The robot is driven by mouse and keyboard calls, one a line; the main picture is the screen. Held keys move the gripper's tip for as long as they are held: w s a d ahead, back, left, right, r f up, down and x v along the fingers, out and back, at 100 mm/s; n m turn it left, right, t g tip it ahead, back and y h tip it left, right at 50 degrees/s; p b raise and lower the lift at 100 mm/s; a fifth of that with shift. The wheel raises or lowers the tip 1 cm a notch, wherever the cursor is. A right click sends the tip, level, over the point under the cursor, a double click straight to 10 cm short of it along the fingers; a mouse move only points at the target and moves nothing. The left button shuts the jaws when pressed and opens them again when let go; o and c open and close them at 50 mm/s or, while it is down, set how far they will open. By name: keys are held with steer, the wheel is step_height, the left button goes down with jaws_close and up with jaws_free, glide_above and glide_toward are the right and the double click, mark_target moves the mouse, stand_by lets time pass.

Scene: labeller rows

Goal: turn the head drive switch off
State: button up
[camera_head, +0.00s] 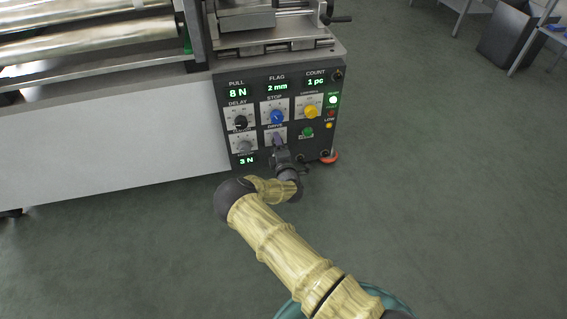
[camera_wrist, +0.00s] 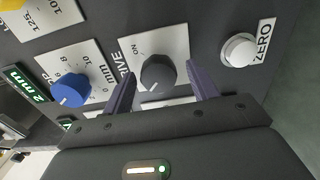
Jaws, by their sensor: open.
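The drive switch (camera_wrist: 157,76) is a dark round knob on a white plate (camera_wrist: 172,43) lettered ON, seen in the wrist view. My gripper (camera_wrist: 161,74) is open, with one purple finger on each side of the knob. I cannot tell whether the fingers touch it. In the head view my gripper (camera_head: 279,140) is at the plate under the DRIVE label and hides most of the switch.
The control panel (camera_head: 260,110) also carries a blue stop knob (camera_head: 277,117), a black delay knob (camera_head: 240,122), a yellow knob (camera_head: 311,111) and a green button (camera_head: 307,132). A white ZERO button (camera_wrist: 239,50) is right of the fingers. The floor (camera_head: 450,200) at right is clear.

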steer(key=p+v, duration=0.6)
steer(key=v, duration=1)
steer(key=shift+s+p, duration=0.25)
steer(key=shift+p, duration=0.05)
steer(key=shift+d, duration=0.1)
steer(key=w+d+r+m+g+h+p, duration=0.1)
steer(key=d+r+m+g+h+p, duration=0.2)
steer(key=d+r+m+g+h, duration=0.85)
steer(key=s+d+r+m+g+y+p, duration=0.25)
steer(key=s+r+m, duration=0.25)
steer(key=s+r, duration=0.65)
steer(key=s+d+r+m+g+y+p, duration=0.15)
steer(key=s+r+m+y, duration=0.3)
steer(key=s+r, duration=0.7)
step_height(320, 180, up, 39)
steer(key=p, duration=3.8)
steer(key=shift+w+d+t, duration=0.35)
steer(key=shift+w+d, duration=0.05)
